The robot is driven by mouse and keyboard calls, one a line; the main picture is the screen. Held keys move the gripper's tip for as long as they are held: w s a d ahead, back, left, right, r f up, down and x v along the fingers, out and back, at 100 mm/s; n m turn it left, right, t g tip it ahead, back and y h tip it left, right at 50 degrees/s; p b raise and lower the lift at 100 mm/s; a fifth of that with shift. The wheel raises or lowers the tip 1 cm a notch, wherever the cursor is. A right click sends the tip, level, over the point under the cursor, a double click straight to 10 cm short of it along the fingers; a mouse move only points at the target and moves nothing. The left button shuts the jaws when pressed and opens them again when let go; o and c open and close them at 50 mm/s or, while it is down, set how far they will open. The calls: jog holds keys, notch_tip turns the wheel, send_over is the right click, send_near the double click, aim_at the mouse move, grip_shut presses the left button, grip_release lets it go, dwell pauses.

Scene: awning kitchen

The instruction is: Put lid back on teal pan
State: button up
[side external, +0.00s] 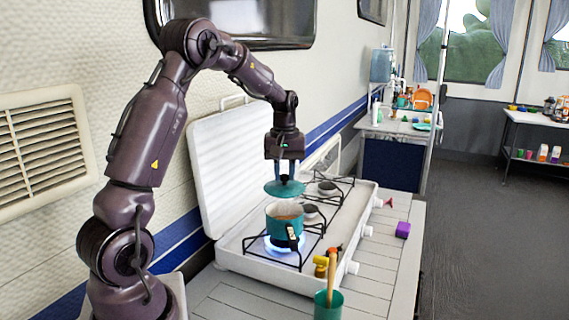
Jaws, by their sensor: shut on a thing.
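The teal pan (285,226) stands on the near burner of the white stove, its dark handle (293,238) toward the front. A blue flame (270,246) burns beneath it. The teal lid (285,188) hangs level above the pan, with a clear gap between lid and pan rim. My gripper (285,172) points straight down and is shut on the lid from above. The lid's knob is hidden between the fingers.
The stove's raised white cover (238,150) stands behind the pan. Free burners (328,188) lie farther back.

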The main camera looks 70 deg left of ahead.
jog(key=shift+f, duration=2.35)
jog(key=shift+f, duration=0.15)
dwell(0.4)
jog(key=o, duration=1.3)
jog(key=shift+r, duration=2.5)
grip_shut()
